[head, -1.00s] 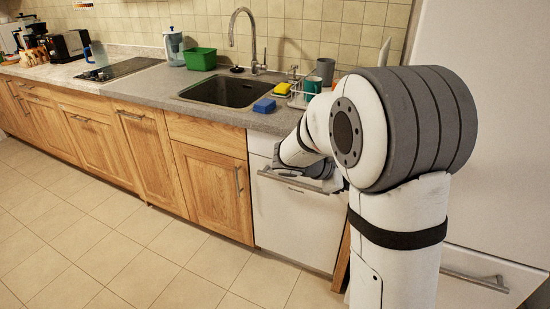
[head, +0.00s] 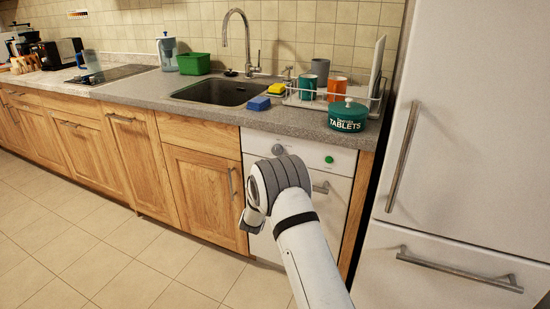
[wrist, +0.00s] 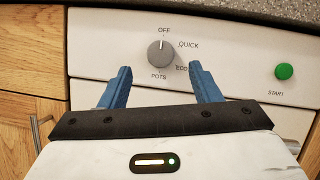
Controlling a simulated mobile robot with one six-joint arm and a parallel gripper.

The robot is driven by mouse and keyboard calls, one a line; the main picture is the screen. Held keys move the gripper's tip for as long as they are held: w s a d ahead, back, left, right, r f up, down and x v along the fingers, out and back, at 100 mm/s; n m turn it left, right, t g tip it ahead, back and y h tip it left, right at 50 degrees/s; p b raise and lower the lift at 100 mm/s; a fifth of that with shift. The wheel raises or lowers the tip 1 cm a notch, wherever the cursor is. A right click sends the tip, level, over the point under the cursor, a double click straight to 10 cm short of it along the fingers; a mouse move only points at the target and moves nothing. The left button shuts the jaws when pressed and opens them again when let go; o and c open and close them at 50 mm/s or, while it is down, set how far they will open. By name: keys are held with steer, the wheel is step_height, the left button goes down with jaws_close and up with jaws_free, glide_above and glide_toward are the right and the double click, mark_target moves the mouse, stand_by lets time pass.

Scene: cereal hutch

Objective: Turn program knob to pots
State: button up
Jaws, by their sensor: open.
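The program knob (wrist: 161,54) is a grey dial on the white dishwasher front, with its white mark pointing up at OFF. The labels QUICK, ECO and POTS run around its right side and bottom. The knob also shows in the head view (head: 278,149), just above my arm. My gripper (wrist: 162,80) is open, with its blue fingers below and to either side of the knob, and nothing between them. In the head view my arm hides the gripper's fingers.
A green START button (wrist: 284,71) sits right of the knob. The dishwasher (head: 337,165) stands under the counter (head: 190,108), beside wooden cabinets (head: 200,190) and a white fridge (head: 465,140). A green tablets tub (head: 348,116) stands above it. The tiled floor at left is clear.

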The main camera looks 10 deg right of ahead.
mark_target(276, 152)
steer(key=x, duration=0.5)
steer(key=shift+w+d+r, duration=0.15)
steer(key=shift+w+d, duration=0.05)
steer(key=shift+w, duration=0.05)
steer(key=shift+c, duration=0.5)
steer(key=shift+b, duration=0.3)
steer(key=c, duration=0.9)
